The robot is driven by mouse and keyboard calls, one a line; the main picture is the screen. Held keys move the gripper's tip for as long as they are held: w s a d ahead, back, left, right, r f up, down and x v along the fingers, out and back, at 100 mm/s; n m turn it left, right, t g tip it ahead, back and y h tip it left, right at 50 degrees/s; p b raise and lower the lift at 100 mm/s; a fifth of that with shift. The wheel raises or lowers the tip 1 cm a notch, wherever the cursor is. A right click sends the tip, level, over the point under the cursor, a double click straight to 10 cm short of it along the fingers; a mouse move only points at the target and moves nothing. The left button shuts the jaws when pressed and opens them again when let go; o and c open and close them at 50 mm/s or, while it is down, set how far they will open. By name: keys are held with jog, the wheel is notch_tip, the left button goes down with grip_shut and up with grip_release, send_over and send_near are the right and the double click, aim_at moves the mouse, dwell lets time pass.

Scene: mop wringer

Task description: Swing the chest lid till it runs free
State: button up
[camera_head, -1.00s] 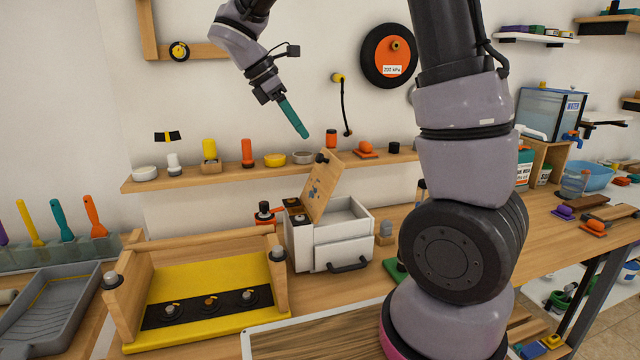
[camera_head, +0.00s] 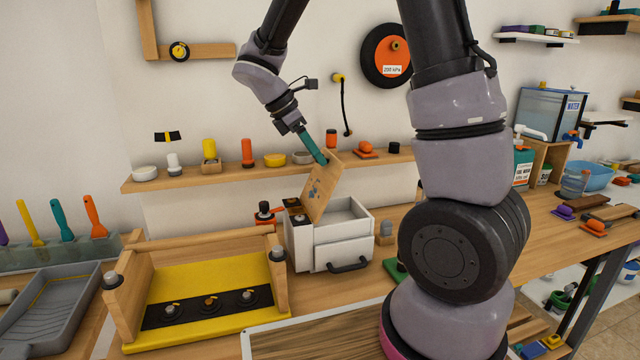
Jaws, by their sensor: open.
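The chest (camera_head: 337,244) is a small white box with a dark-handled drawer front, on the wooden workbench. Its wooden lid (camera_head: 321,188) stands raised and tilted, with blue marks on its face and the box top open. My gripper (camera_head: 321,157) is at the top edge of the lid, its long teal fingers pointing down and to the right. The fingertips overlap the lid's upper edge in the picture, where the lid's dark knob is now hidden. I cannot tell whether they touch the lid.
A wooden frame with a yellow board (camera_head: 205,290) stands left of the chest. A wall shelf (camera_head: 225,177) with cups and small items runs behind the lid. A small orange-and-black item (camera_head: 265,212) stands beside the chest. My own arm covers the bench to the right.

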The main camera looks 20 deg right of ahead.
aim_at(331, 155)
grip_shut()
jog(key=shift+d+f, duration=0.2)
jog(key=shift+d, duration=0.35)
jog(key=shift+d+f, duration=0.15)
jog(key=shift+d, duration=0.45)
jog(key=shift+d+f, duration=0.2)
jog(key=shift+d, duration=0.2)
jog(key=shift+d+f, duration=0.3)
jog(key=shift+d, duration=0.3)
jog(key=shift+d+f, duration=0.65)
jog(key=shift+d, duration=0.15)
jog(key=shift+d+f, duration=0.1)
